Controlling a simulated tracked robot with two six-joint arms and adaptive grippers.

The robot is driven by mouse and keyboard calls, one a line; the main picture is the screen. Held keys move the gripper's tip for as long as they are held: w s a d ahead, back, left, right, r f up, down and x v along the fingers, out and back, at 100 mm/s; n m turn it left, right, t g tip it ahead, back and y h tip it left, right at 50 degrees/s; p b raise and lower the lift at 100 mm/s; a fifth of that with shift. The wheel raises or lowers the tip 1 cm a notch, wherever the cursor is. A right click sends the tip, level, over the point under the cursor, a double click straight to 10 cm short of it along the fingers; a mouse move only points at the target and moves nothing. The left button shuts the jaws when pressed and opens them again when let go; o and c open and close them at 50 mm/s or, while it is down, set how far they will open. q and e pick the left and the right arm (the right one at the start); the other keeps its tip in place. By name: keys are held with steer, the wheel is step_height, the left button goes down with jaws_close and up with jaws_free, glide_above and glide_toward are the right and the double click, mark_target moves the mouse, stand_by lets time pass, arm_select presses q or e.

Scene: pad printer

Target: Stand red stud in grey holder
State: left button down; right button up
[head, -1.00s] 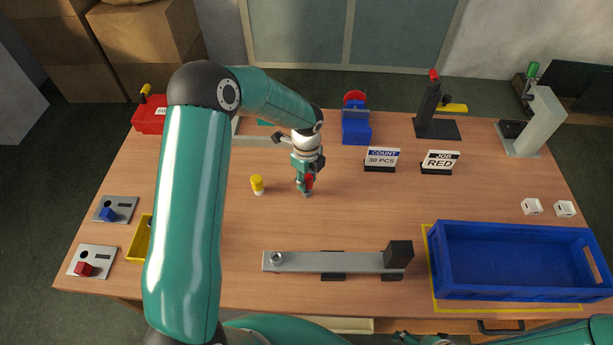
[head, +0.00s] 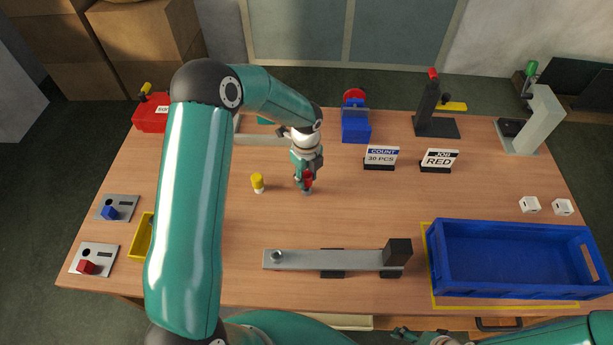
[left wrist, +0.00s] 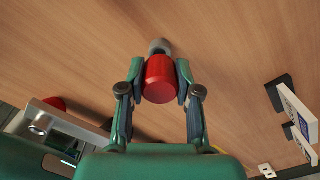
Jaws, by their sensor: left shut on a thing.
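The red stud (head: 308,177) has a red body and a grey end that points down in the head view. My left gripper (head: 306,174) is shut on it, with the grey end close above or at the table; I cannot tell if they touch. In the left wrist view the red stud (left wrist: 160,80) sits between both fingers (left wrist: 160,84). The grey holder (head: 277,256) looks like a small round socket at the left end of a long grey bar, nearer the front edge than the stud. Its opening looks empty. My right gripper (head: 404,336) is only partly visible at the bottom edge.
A yellow stud (head: 258,182) with a white end stands just left of the held stud. Signs reading COUNT 30 PCS (head: 381,157) and JOB RED (head: 439,160) stand to the right. A blue crate (head: 520,290) is at front right.

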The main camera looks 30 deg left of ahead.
mark_target(306, 174)
arm_select(q)
steer(key=shift+f+b, duration=0.95)
steer(key=shift+f, duration=0.2)
stand_by(0.4)
steer(key=c, duration=0.7)
jaws_free()
steer(key=shift+r, duration=0.1)
steer(key=shift+r+p, duration=2.1)
steer(key=shift+r, duration=0.9)
